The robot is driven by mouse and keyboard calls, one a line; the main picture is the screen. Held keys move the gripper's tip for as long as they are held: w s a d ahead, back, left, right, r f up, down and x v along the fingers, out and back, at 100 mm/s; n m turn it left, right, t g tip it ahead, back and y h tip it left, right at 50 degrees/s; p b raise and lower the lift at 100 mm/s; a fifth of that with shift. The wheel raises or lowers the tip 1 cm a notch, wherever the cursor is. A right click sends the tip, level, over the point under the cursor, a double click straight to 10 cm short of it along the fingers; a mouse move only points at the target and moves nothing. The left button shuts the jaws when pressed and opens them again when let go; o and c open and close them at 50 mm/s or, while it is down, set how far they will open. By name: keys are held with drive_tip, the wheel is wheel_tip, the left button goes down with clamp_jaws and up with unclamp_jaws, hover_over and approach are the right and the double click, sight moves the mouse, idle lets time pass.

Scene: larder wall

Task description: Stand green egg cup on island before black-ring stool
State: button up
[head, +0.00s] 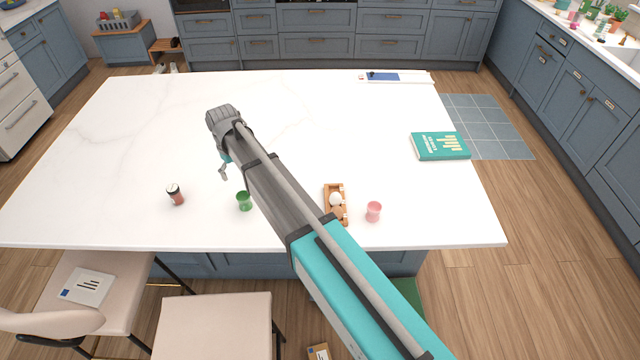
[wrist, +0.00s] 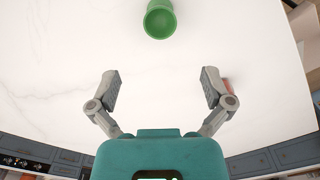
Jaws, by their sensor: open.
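The green egg cup (head: 244,201) stands on the white island (head: 320,120), near its front edge. It also shows at the top of the wrist view (wrist: 160,19). My gripper (wrist: 161,88) is open and empty, with the cup ahead of its fingertips and not between them. In the head view my gripper (head: 224,172) is partly hidden behind my arm, up and left of the cup. A cream stool (head: 85,290) with a backrest stands at the front left, a dark band below its backrest. Another cream seat (head: 213,325) stands right of it. I cannot tell which has the black ring.
A jar with a red body (head: 176,195) stands left of the cup. A wooden tray (head: 329,205) holding a white round thing and a pink cup (head: 374,211) stand right. A green book (head: 440,146) lies at the right edge. The island's left and middle are clear.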

drive_tip(key=shift+d, duration=0.1)
drive_tip(key=s+d+m, duration=0.3)
drive_tip(key=s+d, duration=0.2)
drive_tip(key=d, duration=0.8)
drive_tip(key=s+d+m, duration=0.3)
drive_tip(key=s+d, duration=0.2)
drive_tip(key=d, duration=0.9)
drive_tip(key=s+d+m, duration=0.3)
drive_tip(key=s+d, duration=0.2)
drive_tip(key=d, duration=0.8)
drive_tip(key=shift+s+d, duration=0.15)
drive_tip(key=shift+d, duration=0.25)
